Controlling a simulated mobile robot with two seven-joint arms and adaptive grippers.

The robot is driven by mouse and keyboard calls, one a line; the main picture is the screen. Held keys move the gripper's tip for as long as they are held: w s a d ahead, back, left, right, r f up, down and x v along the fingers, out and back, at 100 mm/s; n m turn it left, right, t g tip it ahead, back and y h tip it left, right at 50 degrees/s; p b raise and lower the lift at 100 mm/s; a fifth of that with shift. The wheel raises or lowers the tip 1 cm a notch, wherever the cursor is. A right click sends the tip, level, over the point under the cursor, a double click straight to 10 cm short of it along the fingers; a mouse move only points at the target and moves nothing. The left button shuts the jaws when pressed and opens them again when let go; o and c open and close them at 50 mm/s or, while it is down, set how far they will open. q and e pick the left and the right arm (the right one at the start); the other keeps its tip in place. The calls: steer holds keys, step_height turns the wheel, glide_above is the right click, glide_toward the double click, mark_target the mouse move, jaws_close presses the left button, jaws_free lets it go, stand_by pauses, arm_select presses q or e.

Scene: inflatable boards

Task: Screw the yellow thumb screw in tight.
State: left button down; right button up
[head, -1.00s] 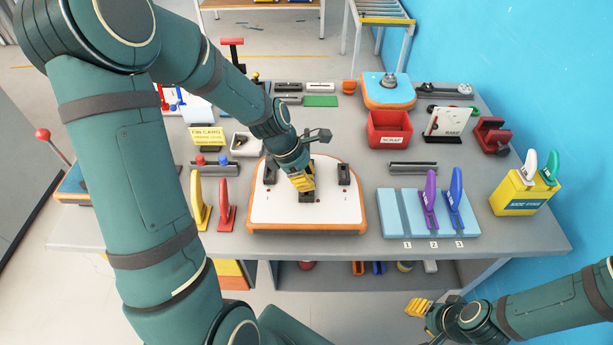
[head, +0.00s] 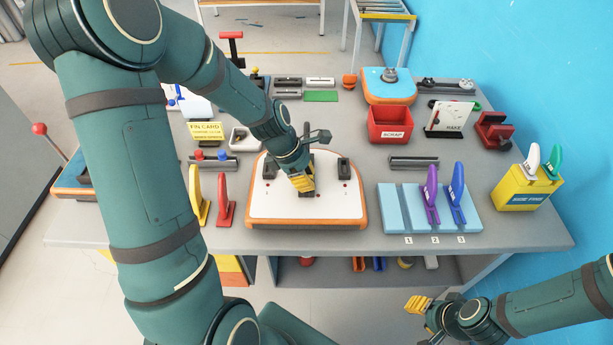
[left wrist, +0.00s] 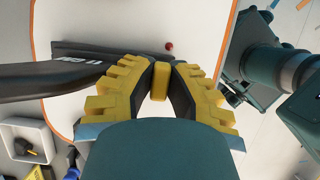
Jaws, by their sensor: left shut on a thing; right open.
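The yellow thumb screw (left wrist: 160,80) shows in the left wrist view between the yellow fingertips of my left gripper (left wrist: 161,70), which is shut on it. Its lower part and thread are hidden. The screw is at a black fitting with white lettering (left wrist: 85,62) on the white board. In the head view my left gripper (head: 302,183) points down at the middle of the orange-rimmed board (head: 275,208), and the screw cannot be made out there. My right gripper (head: 418,304) is open and empty, in front of the table at lower right.
Two more black fittings (head: 344,168) stand on the board. Yellow (head: 195,197) and red (head: 226,203) fins stand left of it. A light blue rack (head: 395,215) with purple and blue fins is at right. A red scrap bin (head: 390,124) stands behind.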

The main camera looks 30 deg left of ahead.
arm_select(q)
steer(key=shift+f, duration=0.25)
steer(key=c, duration=0.9)
jaws_free()
steer(key=shift+c, duration=0.2)
steer(key=v, duration=1.2)
steer(key=shift+s, duration=0.1)
